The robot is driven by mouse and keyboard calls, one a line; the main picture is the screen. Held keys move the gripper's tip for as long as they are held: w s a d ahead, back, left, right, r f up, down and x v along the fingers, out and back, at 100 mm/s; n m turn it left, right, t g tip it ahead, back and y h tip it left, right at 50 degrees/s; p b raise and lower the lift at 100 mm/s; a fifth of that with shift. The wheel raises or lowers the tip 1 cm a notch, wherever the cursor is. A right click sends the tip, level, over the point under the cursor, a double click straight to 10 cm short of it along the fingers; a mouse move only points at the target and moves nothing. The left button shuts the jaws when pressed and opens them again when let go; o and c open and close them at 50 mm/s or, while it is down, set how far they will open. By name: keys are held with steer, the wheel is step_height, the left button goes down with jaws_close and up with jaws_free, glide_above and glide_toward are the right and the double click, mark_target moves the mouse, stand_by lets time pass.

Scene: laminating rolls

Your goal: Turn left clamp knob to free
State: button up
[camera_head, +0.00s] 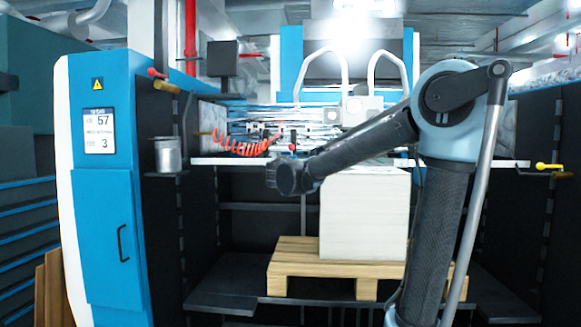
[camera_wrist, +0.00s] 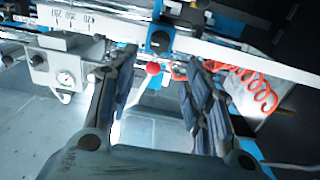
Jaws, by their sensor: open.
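A small round red knob (camera_wrist: 153,69) sits just below a blue clamp block (camera_wrist: 160,38) on a pale rail with a printed scale. It shows in the head view (camera_head: 292,147) just above the end of my arm. I take it for the left clamp knob; no label confirms this. My gripper (camera_wrist: 158,75) is open, with one dark finger on each side of the knob in the wrist view. The fingers look apart from the knob; how far it lies beyond the tips is unclear. In the head view my gripper is hidden behind my arm.
A grey metal box with a dial (camera_wrist: 66,78) hangs from the rail left of the fingers. A coiled orange hose (camera_wrist: 252,88) hangs close on the right. A white stack (camera_head: 365,215) on a wooden pallet (camera_head: 300,262) stands below the rail.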

steer(key=w, duration=1.1)
steer(key=shift+w+d, duration=0.2)
steer(key=shift+w, duration=0.05)
steer(key=c, duration=1.1)
